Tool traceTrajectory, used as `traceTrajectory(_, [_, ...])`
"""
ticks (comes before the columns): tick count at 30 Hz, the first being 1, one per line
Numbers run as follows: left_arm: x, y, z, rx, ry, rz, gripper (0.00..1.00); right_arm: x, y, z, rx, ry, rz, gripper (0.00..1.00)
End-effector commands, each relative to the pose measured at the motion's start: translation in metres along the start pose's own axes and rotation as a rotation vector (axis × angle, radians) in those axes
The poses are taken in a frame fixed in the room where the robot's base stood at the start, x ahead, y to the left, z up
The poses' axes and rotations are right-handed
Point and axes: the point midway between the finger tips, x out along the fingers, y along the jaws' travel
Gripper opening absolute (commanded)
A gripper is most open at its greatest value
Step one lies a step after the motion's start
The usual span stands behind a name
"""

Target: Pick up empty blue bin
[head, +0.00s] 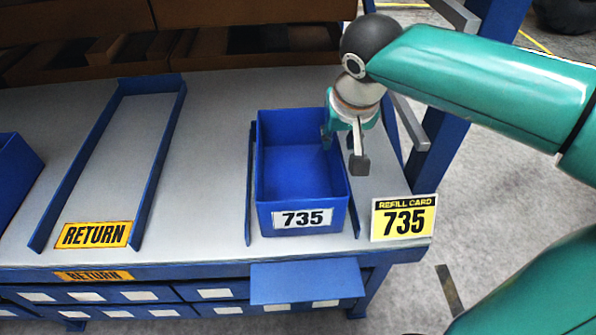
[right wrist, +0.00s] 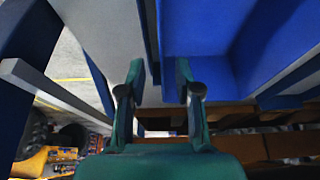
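The blue bin (head: 292,178) with a white 735 label stands on the grey bench top between two low blue rails. It looks empty inside. My right gripper (head: 343,150) is at the bin's right wall, with one finger over the inside and the other outside. In the right wrist view the two fingers (right wrist: 160,75) are apart, with the bin's blue wall (right wrist: 210,35) ahead and to the right. I cannot tell whether a finger touches the wall. My left gripper is not in view.
A yellow refill card (head: 403,217) marked 735 stands right of the bin. A railed lane with a RETURN label (head: 93,235) lies empty to the left. Another blue bin (head: 15,175) shows at the left edge. Brown boxes (head: 245,42) line the back. A blue upright (head: 465,110) stands at right.

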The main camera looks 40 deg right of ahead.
Motion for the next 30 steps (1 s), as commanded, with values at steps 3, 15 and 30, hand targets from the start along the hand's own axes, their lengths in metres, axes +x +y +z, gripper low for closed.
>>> traceTrajectory(3, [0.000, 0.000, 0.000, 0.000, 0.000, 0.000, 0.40, 0.006, 0.000, 0.000, 0.000, 0.000, 0.000, 0.33])
traceTrajectory(15, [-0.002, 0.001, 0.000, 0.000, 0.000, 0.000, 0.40, 0.052, -0.002, 0.005, 0.000, -0.002, 0.002, 0.33])
traceTrajectory(30, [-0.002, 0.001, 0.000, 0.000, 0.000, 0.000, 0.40, 0.058, -0.003, 0.004, -0.001, 0.001, -0.001, 0.02])
